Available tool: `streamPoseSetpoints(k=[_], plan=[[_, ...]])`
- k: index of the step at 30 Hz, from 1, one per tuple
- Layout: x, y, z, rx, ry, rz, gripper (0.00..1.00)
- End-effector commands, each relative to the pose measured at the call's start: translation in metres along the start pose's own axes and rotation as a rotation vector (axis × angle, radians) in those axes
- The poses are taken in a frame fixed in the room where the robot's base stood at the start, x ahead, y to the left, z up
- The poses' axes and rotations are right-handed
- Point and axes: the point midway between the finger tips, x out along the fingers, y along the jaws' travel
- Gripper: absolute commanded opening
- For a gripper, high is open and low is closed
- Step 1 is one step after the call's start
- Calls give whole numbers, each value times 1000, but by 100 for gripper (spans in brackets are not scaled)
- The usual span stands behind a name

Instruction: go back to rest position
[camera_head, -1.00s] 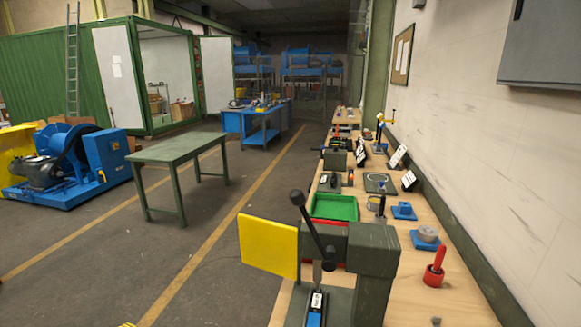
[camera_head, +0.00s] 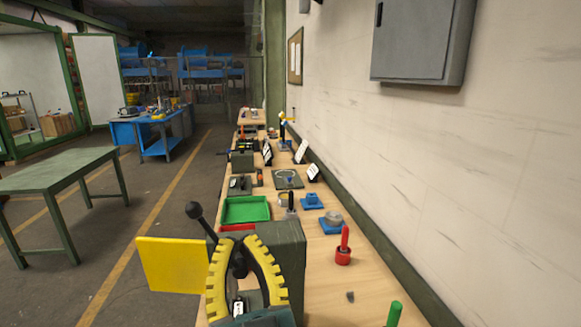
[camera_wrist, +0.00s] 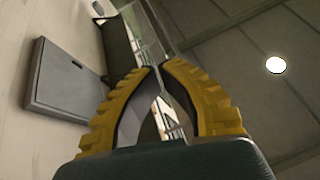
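My gripper (camera_head: 238,240) is in the lower middle of the head view, with two yellow ribbed fingers pointing up.
The wooden bench (camera_head: 375,285) runs along the right wall, with a green tray (camera_head: 245,209), a red peg holder (camera_head: 343,249) and a green peg (camera_head: 394,314). A yellow panel (camera_head: 172,265) juts out left of the press. A grey cabinet (camera_head: 420,40) hangs on the wall. The aisle floor is clear.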

Motion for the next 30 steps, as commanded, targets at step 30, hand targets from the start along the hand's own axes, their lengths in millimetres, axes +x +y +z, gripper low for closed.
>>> streamPoseSetpoints(k=[30], plan=[[21,64,-341,-278,-99,373,0]])
